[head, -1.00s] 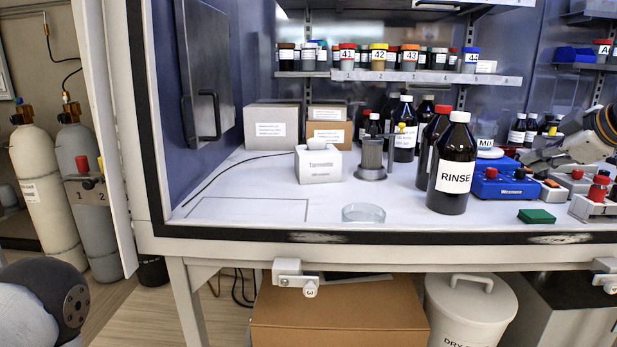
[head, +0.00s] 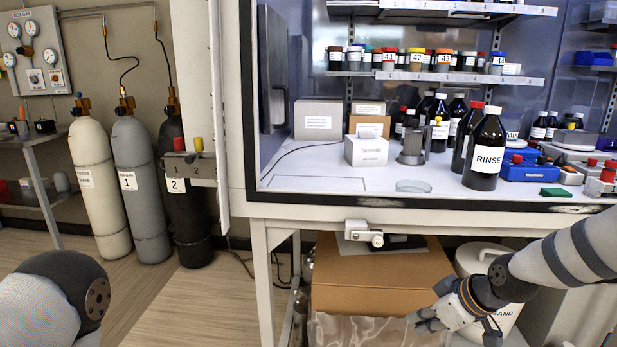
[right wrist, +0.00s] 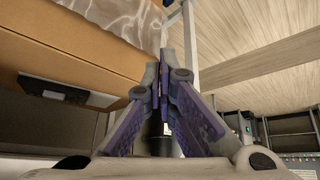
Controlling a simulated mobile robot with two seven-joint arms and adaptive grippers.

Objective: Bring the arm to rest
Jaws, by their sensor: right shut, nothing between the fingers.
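My right arm reaches in from the right edge of the head view, below the front edge of the hood's worktop. Its gripper (head: 420,322) points left and down, in front of the cardboard box (head: 380,280). In the right wrist view the two fingers (right wrist: 163,65) meet at their tips, shut and empty. The box also shows in the right wrist view (right wrist: 75,50), at the upper left. Only a rounded grey part of my left arm shows at the lower left of the head view; the left gripper is out of view.
The hood worktop (head: 330,195) holds the RINSE bottle (head: 487,158), a glass dish (head: 413,186) and a blue device (head: 530,168). A white bin (head: 480,258) stands behind my right arm. Gas cylinders (head: 135,180) stand at the left. The wooden floor before them is clear.

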